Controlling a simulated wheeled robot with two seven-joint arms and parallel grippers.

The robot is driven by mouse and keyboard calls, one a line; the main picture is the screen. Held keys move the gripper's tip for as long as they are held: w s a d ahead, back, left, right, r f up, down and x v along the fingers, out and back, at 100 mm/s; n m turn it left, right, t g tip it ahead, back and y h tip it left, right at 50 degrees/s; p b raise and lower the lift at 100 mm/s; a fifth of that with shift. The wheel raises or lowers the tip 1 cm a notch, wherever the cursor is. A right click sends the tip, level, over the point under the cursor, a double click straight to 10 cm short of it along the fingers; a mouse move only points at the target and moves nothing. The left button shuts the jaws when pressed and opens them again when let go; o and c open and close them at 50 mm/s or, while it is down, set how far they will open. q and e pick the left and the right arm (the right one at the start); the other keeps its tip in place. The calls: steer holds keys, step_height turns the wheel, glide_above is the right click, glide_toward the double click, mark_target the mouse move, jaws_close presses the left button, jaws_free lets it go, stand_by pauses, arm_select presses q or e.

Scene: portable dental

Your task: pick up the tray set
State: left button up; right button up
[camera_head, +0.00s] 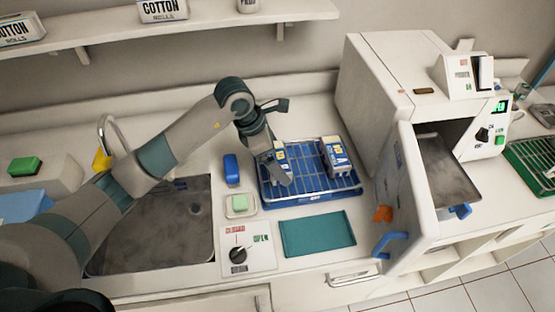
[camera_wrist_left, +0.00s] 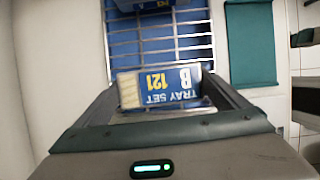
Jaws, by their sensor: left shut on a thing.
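The tray set (camera_wrist_left: 160,88) is a box with a blue and yellow label reading "TRAY SET B 121". In the left wrist view it sits between the fingers of my left gripper (camera_wrist_left: 165,105), which is shut on it. In the head view my left gripper (camera_head: 277,172) reaches down over the left part of a blue wire rack (camera_head: 318,187) and hides most of this tray set (camera_head: 280,150). A second, similar box (camera_head: 337,158) stands in the right part of the rack, apart from the gripper. My right gripper is not in view.
Right of the rack stands a white sterilizer (camera_head: 385,85) with its door (camera_head: 405,190) open. A teal mat (camera_head: 317,236) lies in front of the rack. A sink (camera_head: 150,230) is at left. A green rack (camera_head: 535,165) stands at far right. A shelf (camera_head: 200,22) hangs above.

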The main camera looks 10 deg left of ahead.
mark_target(285, 156)
arm_select(q)
steer(key=shift+r+b, duration=0.5)
steer(key=shift+r, duration=0.2)
steer(key=shift+d+r+b, duration=0.15)
steer(key=shift+r+b, duration=0.2)
steer(key=shift+r, duration=0.25)
steer(key=shift+d+r+b, duration=0.15)
steer(key=shift+r+b, duration=0.2)
steer(key=shift+r, duration=0.2)
arm_select(e)
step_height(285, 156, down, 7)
steer(key=b, duration=0.4)
arm_select(q)
steer(key=w+d+r, duration=0.1)
steer(key=d+r, duration=0.6)
steer(key=d, duration=0.4)
step_height(285, 156, up, 14)
steer(key=p, duration=0.4)
steer(key=shift+p, duration=0.35)
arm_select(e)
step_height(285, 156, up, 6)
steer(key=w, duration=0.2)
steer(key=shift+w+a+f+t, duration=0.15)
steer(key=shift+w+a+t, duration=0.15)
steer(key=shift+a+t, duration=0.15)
arm_select(q)
steer(key=shift+f, duration=0.1)
